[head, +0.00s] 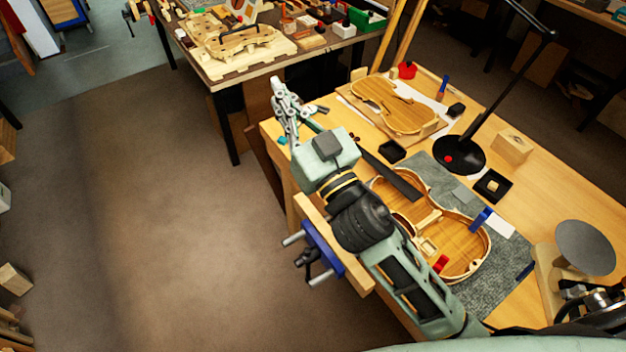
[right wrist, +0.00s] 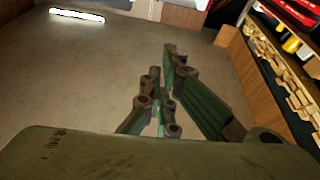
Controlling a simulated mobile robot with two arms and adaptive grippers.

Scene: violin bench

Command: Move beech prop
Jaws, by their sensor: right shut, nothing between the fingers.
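I cannot tell for sure which piece is the beech prop. Candidates in the head view are a pale wooden block (head: 512,147) beside the lamp foot and a small pale block (head: 359,73) at the bench's far edge. A third small light piece (head: 493,186) sits in a black tray. My right gripper (head: 284,97) is shut and empty near the bench's far left corner, apart from all of these. In the right wrist view its fingers (right wrist: 167,85) are together with nothing between them. My left gripper is not in view.
An open violin body (head: 462,235) lies on a grey mat, partly behind my right arm. A violin plate (head: 392,104) lies on a board behind it. A black lamp (head: 459,155) stands beyond. A blue vise (head: 323,247) juts from the left edge. Another bench (head: 217,67) stands behind; floor between is clear.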

